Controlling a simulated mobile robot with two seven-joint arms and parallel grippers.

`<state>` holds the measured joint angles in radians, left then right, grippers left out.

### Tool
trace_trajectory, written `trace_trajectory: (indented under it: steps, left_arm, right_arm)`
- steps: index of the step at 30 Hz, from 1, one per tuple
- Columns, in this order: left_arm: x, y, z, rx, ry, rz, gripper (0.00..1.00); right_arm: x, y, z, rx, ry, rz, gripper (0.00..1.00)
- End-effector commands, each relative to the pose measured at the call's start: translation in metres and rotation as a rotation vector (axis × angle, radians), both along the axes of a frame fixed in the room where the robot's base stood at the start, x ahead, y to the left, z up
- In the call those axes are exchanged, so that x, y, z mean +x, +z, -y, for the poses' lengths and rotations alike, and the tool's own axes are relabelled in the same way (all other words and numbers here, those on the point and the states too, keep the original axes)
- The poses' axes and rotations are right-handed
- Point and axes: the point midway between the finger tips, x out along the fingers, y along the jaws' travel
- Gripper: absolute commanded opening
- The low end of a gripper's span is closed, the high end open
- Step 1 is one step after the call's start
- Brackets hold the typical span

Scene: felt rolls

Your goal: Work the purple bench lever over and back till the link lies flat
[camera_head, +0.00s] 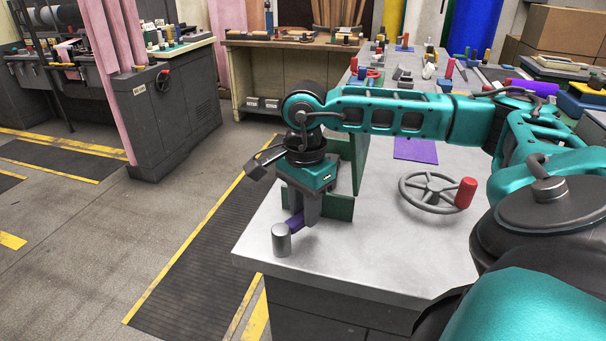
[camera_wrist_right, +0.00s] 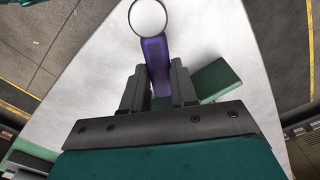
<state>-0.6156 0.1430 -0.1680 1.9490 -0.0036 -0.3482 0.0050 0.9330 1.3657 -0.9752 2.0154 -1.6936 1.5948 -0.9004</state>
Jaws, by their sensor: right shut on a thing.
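The purple bench lever (camera_head: 293,223) is near the front left corner of the grey bench (camera_head: 318,258). One end meets a short silver post (camera_head: 281,241); the other runs up between my right fingers. In the right wrist view the lever (camera_wrist_right: 155,58) lies between the two dark fingers, below the round top of the post (camera_wrist_right: 148,16). My right gripper (camera_head: 303,206) points down and is shut on the lever; it also shows in the right wrist view (camera_wrist_right: 158,88). The gripper hides the lever's far end. I cannot make out the link. My left gripper is out of view.
Green upright plates (camera_head: 342,206) stand right beside and behind my right gripper. A grey handwheel with a red knob (camera_head: 466,193) is further right on the bench. A flat purple sheet (camera_head: 415,150) lies behind the wheel. The bench's left edge is close to the post.

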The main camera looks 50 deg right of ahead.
Motion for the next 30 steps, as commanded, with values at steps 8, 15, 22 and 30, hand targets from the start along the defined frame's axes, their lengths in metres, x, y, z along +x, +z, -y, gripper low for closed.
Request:
trace_trajectory:
  steps: [8, 15, 22, 30]
  left_arm:
    - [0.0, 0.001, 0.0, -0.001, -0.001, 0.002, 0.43]
    - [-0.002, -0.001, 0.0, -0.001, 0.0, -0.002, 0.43]
    - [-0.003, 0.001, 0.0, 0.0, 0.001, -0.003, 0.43]
    - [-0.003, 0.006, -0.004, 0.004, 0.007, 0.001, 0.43]
  right_arm:
    - [0.001, 0.001, 0.0, 0.0, 0.004, 0.003, 0.48]
    - [0.0, 0.0, 0.0, 0.0, 0.003, 0.001, 0.53]
    - [0.001, 0.019, 0.0, 0.001, 0.002, 0.005, 0.53]
    - [0.001, 0.078, -0.001, 0.002, 0.003, 0.007, 0.53]
